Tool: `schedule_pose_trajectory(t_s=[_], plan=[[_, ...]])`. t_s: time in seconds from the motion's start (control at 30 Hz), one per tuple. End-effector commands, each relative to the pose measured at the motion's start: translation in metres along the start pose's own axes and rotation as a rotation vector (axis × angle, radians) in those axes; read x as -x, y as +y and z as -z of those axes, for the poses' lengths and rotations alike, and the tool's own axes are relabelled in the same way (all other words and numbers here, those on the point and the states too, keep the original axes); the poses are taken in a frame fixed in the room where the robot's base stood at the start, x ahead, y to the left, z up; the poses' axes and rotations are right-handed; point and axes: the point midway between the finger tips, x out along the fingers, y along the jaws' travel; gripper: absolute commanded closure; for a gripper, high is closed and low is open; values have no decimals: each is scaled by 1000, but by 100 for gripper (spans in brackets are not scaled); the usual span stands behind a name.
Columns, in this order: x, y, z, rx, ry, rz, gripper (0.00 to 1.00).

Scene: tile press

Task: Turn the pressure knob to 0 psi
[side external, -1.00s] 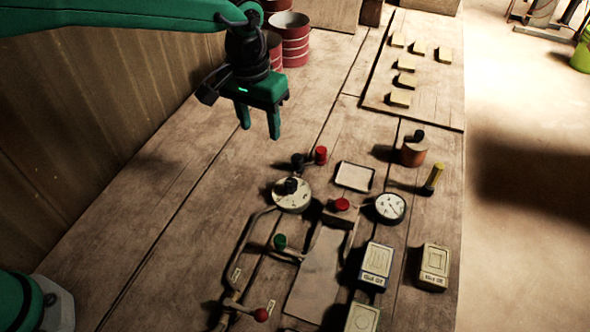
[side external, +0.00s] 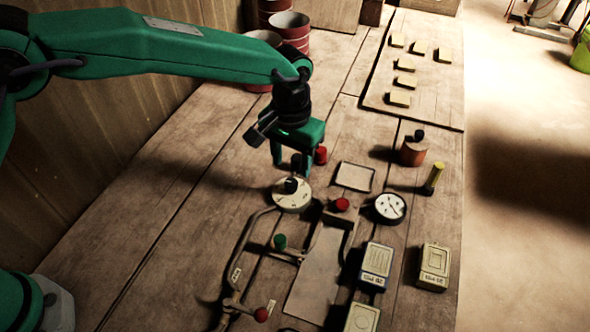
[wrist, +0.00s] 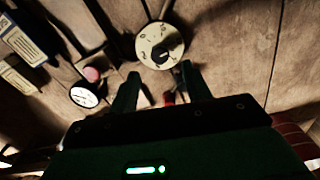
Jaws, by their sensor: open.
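The pressure knob is a black knob (side external: 291,185) on a round cream dial (side external: 292,200) with dark marks. In the wrist view the black knob (wrist: 163,54) sits on the dial (wrist: 150,36), just beyond the fingertips. The marks are too small to read. My gripper (side external: 292,172) is open and empty, pointing down above and just behind the dial in the side view, apart from the knob. Its two fingers also show in the wrist view (wrist: 160,75). A white gauge (side external: 390,208) with a dark rim lies to the right of the dial.
A red knob (side external: 342,204) stands between dial and gauge. A red-topped piece (side external: 321,155) is close beside my gripper. A green knob (side external: 280,241) and pipes (side external: 240,248) lie in front. Boxes (side external: 376,262) stand at right. The planks left of the dial are clear.

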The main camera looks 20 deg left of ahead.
Motion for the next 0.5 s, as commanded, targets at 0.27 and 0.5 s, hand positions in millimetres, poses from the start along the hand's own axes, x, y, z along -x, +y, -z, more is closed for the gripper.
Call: schedule_pose_trajectory(t_s=[0.27,0.5], plan=[[-35,0,-1,0,-2,1,52],[-53,0,0,0,-1,1,52]])
